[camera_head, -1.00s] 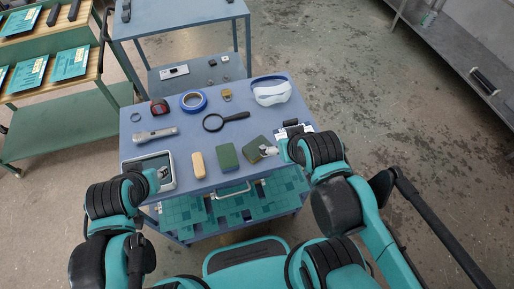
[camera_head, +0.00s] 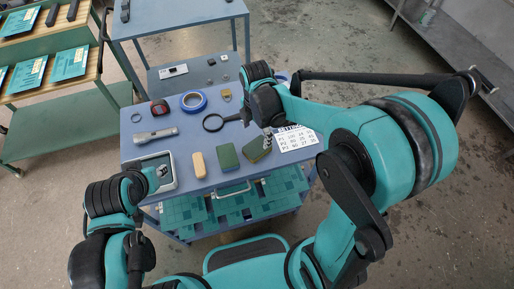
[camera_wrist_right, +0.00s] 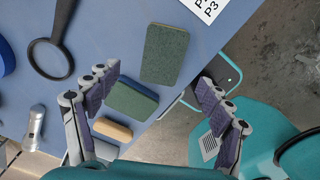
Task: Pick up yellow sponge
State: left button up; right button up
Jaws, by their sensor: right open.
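A yellow-tan block (camera_head: 198,163), the best match for the yellow sponge, lies on the blue table near its front edge. It also shows in the right wrist view (camera_wrist_right: 113,130), low and left of centre. Two green-topped blocks lie to its right, a nearer one (camera_head: 228,157) and one farther right (camera_head: 256,149). My right gripper (camera_head: 268,141) is beside the farther right block; in the wrist view its fingers (camera_wrist_right: 157,78) are spread with nothing held. My left gripper (camera_head: 161,171) hangs over the grey tray; its opening is too small to judge.
The blue table (camera_head: 185,140) also holds a flashlight (camera_head: 155,136), magnifying glass (camera_head: 214,122), blue tape roll (camera_head: 193,101), tape measure (camera_head: 159,112) and grey tray (camera_head: 174,172). A printed sheet (camera_head: 297,140) lies at the right edge. A green cart (camera_head: 80,122) stands left.

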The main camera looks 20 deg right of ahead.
aim_at(257, 147)
jog(key=f+b, duration=0.1)
jog(key=f, duration=0.2)
jog(key=f+b, duration=0.2)
jog(key=f, duration=0.2)
jog(key=shift+s+d+f, duration=0.1)
jog(key=shift+s+f, duration=0.1)
jog(key=shift+f, duration=0.1)
jog(key=shift+r, duration=0.1)
jog(key=shift+c, duration=0.3)
jog(key=c, duration=0.8)
